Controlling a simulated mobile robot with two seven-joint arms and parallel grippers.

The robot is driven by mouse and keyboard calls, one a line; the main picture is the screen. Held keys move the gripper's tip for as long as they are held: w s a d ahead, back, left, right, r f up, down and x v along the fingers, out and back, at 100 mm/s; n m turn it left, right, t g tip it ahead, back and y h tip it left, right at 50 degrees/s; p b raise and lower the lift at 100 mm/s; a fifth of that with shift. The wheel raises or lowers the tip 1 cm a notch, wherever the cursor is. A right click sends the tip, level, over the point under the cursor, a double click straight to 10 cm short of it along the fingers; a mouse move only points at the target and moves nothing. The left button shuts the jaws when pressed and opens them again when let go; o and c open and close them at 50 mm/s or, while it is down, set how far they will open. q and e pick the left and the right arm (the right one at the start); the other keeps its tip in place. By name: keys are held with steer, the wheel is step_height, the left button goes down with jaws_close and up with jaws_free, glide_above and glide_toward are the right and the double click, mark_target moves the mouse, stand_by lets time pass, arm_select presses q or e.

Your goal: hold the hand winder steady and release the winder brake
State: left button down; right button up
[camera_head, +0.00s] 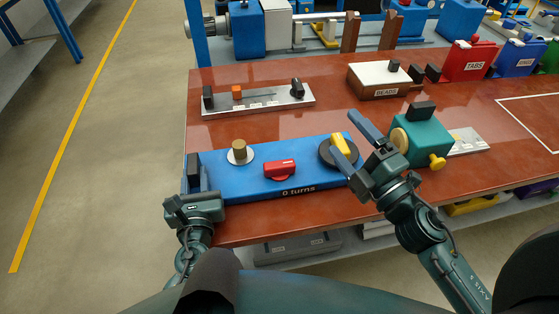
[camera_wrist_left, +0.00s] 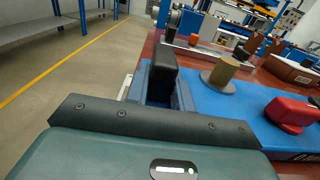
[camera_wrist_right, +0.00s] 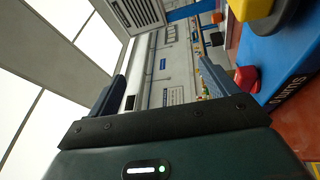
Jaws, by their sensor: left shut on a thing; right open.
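The hand winder has a blue base (camera_head: 222,178) marked "0 turns". It carries a brown spool (camera_head: 239,151), a red brake lever (camera_head: 280,168) and a dark crank disc with a yellow knob (camera_head: 340,144). My left gripper (camera_head: 192,184) is shut on the black grip (camera_wrist_left: 161,75) at the winder's left end. My right gripper (camera_head: 343,133) is open and empty by the crank disc. In the right wrist view, the yellow knob (camera_wrist_right: 248,8) and red lever (camera_wrist_right: 247,78) lie right of the fingers, not between them.
A teal device (camera_head: 425,141) with yellow knobs stands right of the winder. A grey fixture (camera_head: 270,102) and a "BEADS" box (camera_head: 378,82) lie behind. Red and blue bins (camera_head: 470,62) stand further back. The red-brown table (camera_head: 225,232) has a narrow bare front strip.

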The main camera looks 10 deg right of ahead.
steer(key=a+r+n+g+y, duration=0.3)
steer(key=a+n+g+y, duration=0.25)
steer(key=a, duration=0.25)
steer(key=a+r+n+g+y, duration=0.3)
steer(key=a+n+g+y, duration=0.15)
steer(key=a+y, duration=0.35)
steer(key=s+a+n+g, duration=0.2)
steer(key=a+n+g, duration=0.3)
steer(key=a+g, duration=0.15)
steer(key=g+h, duration=0.3)
steer(key=h, duration=1.7)
glide_above(280, 164)
step_height(280, 164, down, 4)
steer(key=shift+t, duration=0.25)
step_height(280, 164, down, 12)
steer(key=shift+r, duration=0.1)
steer(key=shift+c, duration=0.5)
